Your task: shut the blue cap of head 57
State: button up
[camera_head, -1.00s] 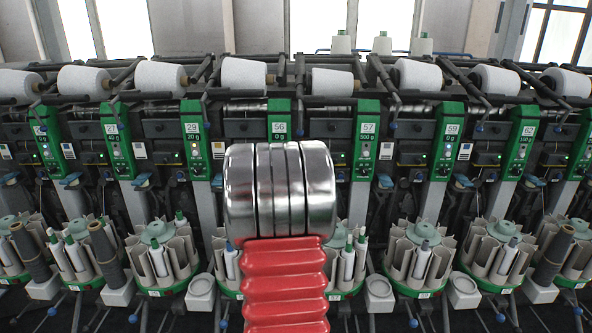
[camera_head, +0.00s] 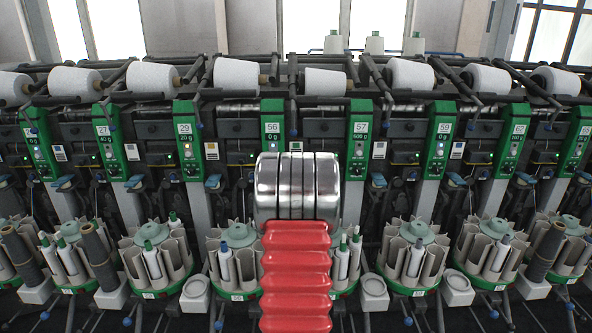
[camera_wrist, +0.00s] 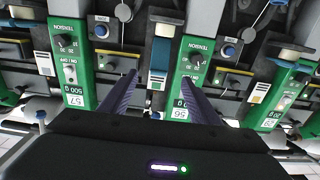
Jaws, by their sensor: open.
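In the head view, the green panel of head 57 (camera_head: 360,140) stands right of my arm. A blue cap (camera_head: 378,181) juts out at its lower right, apart from my arm; I cannot tell how far open it is. In the wrist view, which is upside down, the panel of head 57 (camera_wrist: 75,60) is left of my gripper (camera_wrist: 158,76). The gripper's two dark fingers are apart and empty, in front of the panel of head 56 (camera_wrist: 181,75). I cannot make out head 57's cap clearly there. My arm hides the gripper in the head view.
The panel of head 56 (camera_head: 271,130) is left of head 57, and the panel of head 59 (camera_head: 440,140) is right. White yarn cones (camera_head: 325,82) line the top. Bobbin magazines (camera_head: 416,255) stand below. Dark bars (camera_head: 375,75) jut forward above the panels.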

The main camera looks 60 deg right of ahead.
jog(key=shift+x, duration=6.2)
jog(key=shift+c, duration=0.2)
grip_shut()
